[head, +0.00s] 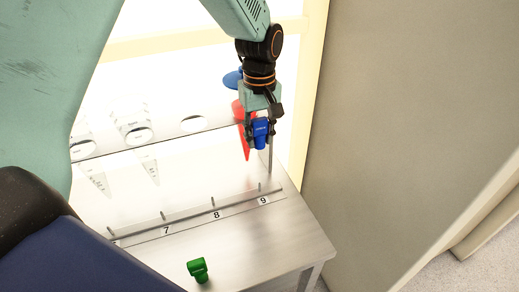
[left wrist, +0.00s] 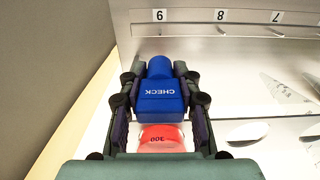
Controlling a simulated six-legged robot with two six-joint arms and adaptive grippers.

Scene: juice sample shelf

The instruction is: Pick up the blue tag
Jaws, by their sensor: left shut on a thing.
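The blue tag (head: 261,131) is held between the fingers of my left gripper (head: 262,138), above the shelf near the number 9 slot. In the left wrist view the blue tag (left wrist: 160,97) shows the word CHECK, and my left gripper's fingers (left wrist: 160,104) press on both its sides. My right gripper is not in view.
A red cone-shaped thing (head: 246,148) marked 300 is close behind the gripper. A blue round thing (head: 232,78) is farther back. A green tag (head: 198,270) lies on the front ledge. A divider rail with numbers 7, 8 and 9 (head: 216,214) runs along the shelf. A wall (head: 410,130) stands at the right.

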